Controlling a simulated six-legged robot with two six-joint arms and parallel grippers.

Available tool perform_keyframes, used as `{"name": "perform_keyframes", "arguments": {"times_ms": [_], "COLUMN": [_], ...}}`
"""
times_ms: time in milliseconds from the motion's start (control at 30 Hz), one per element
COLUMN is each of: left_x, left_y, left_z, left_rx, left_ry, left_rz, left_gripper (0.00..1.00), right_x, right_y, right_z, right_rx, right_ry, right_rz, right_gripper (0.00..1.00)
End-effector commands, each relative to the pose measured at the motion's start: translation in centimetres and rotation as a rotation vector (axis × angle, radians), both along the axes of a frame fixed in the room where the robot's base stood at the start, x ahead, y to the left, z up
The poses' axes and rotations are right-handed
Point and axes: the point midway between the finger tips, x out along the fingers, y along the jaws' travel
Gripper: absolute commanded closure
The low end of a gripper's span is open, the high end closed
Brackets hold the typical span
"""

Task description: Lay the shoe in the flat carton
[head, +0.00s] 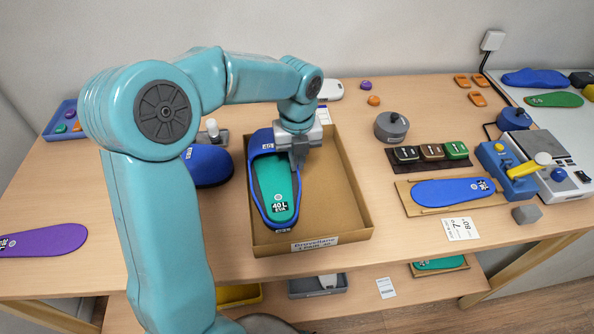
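The blue shoe (259,197) with a green insole (276,185) marked 40 L shows in the head view, over the left half of the flat carton (345,222). The carton's right half is empty. My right gripper is out of view.
A second blue shoe (208,166) stands left of the carton, partly behind my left arm. Right of the carton are a grey round weight (391,128), a dark pad strip (430,154) and a blue insole on a board (453,192). A purple insole (45,240) lies far left.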

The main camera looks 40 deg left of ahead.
Motion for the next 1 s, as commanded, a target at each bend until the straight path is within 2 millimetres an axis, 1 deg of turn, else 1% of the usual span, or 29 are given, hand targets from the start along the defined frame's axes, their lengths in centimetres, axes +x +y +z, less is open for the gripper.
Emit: {"name": "perform_keyframes", "arguments": {"times_ms": [200, 267, 567, 667, 700, 733, 767, 1000], "left_x": [0.1, 0.1, 0.1, 0.1, 0.1, 0.1, 0.1, 0.1], "left_y": [0.1, 0.1, 0.1, 0.1, 0.1, 0.1, 0.1, 0.1], "left_z": [-3.4, -4.0, -4.2, -4.6, -4.5, -4.5, -4.5, -4.5], "left_rx": [0.0, 0.0, 0.0, 0.001, 0.0, 0.0, 0.0, 0.0], "left_ry": [0.004, 0.003, 0.0, 0.001, 0.001, 0.001, 0.001, 0.001], "left_rz": [0.0, 0.0, 0.0, 0.0, 0.0, 0.0, 0.0, 0.0], "left_gripper": [1.0, 1.0, 1.0, 1.0, 0.85, 0.76, 0.7, 0.7], "right_x": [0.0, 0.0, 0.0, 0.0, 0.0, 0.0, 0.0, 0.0], "right_y": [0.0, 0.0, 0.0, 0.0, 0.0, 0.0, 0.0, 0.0], "right_z": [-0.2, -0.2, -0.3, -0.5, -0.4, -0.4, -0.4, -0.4], "right_rx": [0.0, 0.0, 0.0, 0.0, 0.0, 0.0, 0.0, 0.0], "right_ry": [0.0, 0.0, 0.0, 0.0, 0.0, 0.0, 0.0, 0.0], "right_rz": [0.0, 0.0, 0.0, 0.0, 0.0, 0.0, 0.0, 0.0], "right_gripper": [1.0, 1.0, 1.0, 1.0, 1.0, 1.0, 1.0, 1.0]}}
